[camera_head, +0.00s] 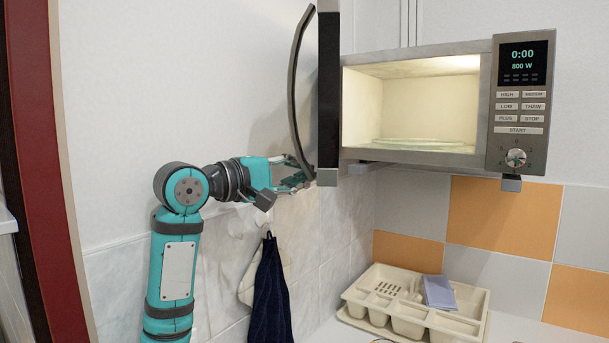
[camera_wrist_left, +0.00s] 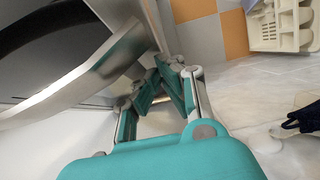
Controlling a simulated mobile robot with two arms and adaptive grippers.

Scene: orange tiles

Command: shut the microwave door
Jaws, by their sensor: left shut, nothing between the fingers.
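The microwave (camera_head: 520,100) is mounted on the wall at the upper right, with its lit, empty-looking cavity and glass plate facing me. Its door (camera_head: 328,90) stands wide open and shows edge-on at the cavity's left. The curved door handle (camera_head: 294,90) is on the door's left side. My left gripper (camera_head: 308,178) is shut and empty, at the lower end of the handle and door. In the left wrist view the gripper (camera_wrist_left: 170,80) is beside the door's handle (camera_wrist_left: 90,70); whether it touches is unclear. My right gripper is not in view.
A beige cutlery tray (camera_head: 412,305) with a bluish item (camera_head: 438,292) stands on the counter below the microwave. A dark towel (camera_head: 270,295) hangs on the wall below my left gripper. A dark red frame (camera_head: 45,170) stands at the far left.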

